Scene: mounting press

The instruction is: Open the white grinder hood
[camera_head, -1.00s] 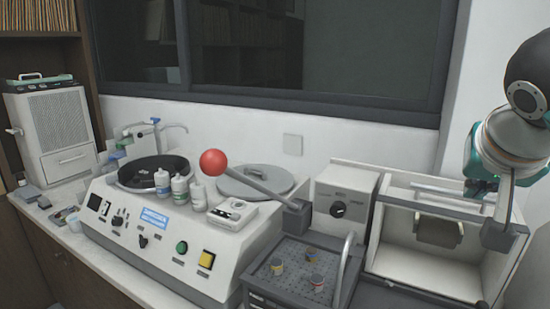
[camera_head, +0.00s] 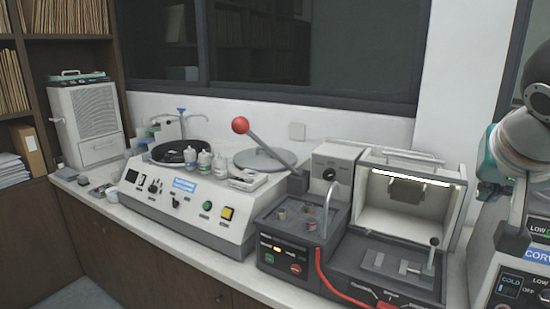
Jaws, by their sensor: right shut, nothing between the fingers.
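The white grinder hood (camera_head: 372,198) stands raised at the back of a dark grinder base (camera_head: 345,268) on the right part of the counter. Its hollow inside faces me, with a lit strip along the top and a dark block hanging below it. The base lies uncovered in front, with a grey fixture and an upright lever on it. My right gripper (camera_head: 512,240) is to the right of the hood, apart from it in the picture. It is shut and empty. My left gripper is out of view.
A white machine (camera_head: 215,212) with a red-knobbed lever (camera_head: 240,125) stands left of the grinder. A dark tray unit (camera_head: 290,240) with a red hose sits between them. Another panelled machine (camera_head: 515,285) stands at far right, close to my right gripper.

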